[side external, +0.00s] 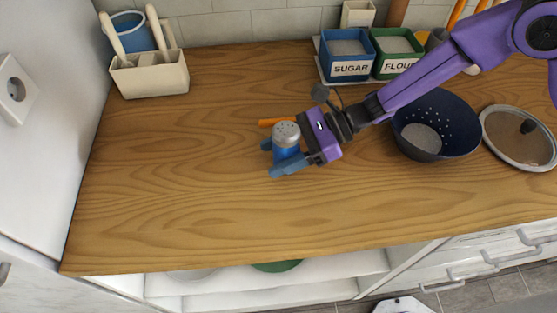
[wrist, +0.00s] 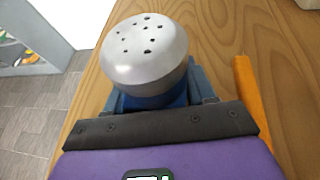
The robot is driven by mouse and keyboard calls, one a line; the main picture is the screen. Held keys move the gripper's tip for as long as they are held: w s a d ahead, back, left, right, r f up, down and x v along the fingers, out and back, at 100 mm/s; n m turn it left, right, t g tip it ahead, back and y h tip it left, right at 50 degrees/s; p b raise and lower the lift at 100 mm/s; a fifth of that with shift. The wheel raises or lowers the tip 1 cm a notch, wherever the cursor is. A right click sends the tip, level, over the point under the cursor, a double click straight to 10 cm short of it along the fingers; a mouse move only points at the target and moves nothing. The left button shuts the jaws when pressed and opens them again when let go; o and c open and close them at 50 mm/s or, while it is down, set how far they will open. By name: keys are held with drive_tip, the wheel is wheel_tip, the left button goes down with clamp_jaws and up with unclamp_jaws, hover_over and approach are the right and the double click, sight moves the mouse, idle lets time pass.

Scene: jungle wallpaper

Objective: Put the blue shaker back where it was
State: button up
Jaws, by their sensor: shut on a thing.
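The blue shaker (side external: 286,143) has a silver, holed cap and is upright over the middle of the wooden counter. My gripper (side external: 281,154) is shut on its blue body, with a finger on each side. In the wrist view the shaker (wrist: 147,58) shows its silver cap close up, and most of its blue body is hidden behind my gripper (wrist: 160,97). I cannot tell whether its base touches the counter.
An orange stick-like thing (side external: 277,121) lies beside the shaker. A dark blue colander (side external: 436,130) and a glass lid (side external: 520,137) are at the right. Sugar (side external: 347,58) and flour (side external: 397,55) boxes stand behind. A utensil holder (side external: 150,77) stands at back left. The left counter is clear.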

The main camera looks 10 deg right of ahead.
drive_tip(key=shift+a+f, duration=0.1)
drive_tip(key=shift+f, duration=1.5)
drive_tip(key=shift+f, duration=0.15)
drive_tip(key=o, duration=1.1)
drive_tip(key=shift+c, duration=0.2)
drive_tip(key=shift+w+d+r, duration=0.1)
drive_tip(key=shift+d+r, duration=0.1)
drive_tip(key=v, duration=1.1)
drive_tip(key=shift+d+r, duration=0.1)
drive_tip(key=shift+d, duration=0.25)
